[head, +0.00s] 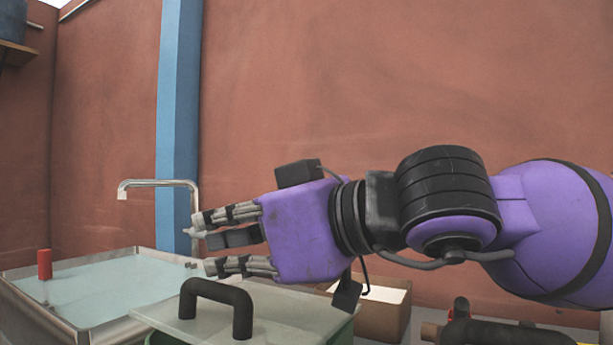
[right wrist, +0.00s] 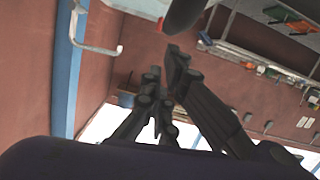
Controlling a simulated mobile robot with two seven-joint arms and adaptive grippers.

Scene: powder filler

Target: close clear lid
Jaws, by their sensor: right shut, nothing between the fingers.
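The clear lid (head: 285,306) is a pale, see-through panel with a thick black handle (head: 217,290) on top. It lies low in the head view over a green box (head: 343,334), most of which is hidden. I cannot tell whether the lid is fully seated. My right gripper (head: 205,241), a purple hand with grey fingers, is just above the handle in the picture, with its fingers pointing left. It is shut and empty; whether it touches the handle is unclear. Its dark fingers (right wrist: 165,85) also show in the right wrist view. My left gripper is out of view.
A metal basin (head: 66,328) of pale water with a red object (head: 44,264) in it stands at the left, under a curved tap (head: 160,184). A cardboard box (head: 385,314) sits behind the lid. A blue post (head: 178,120) and red wall stand behind.

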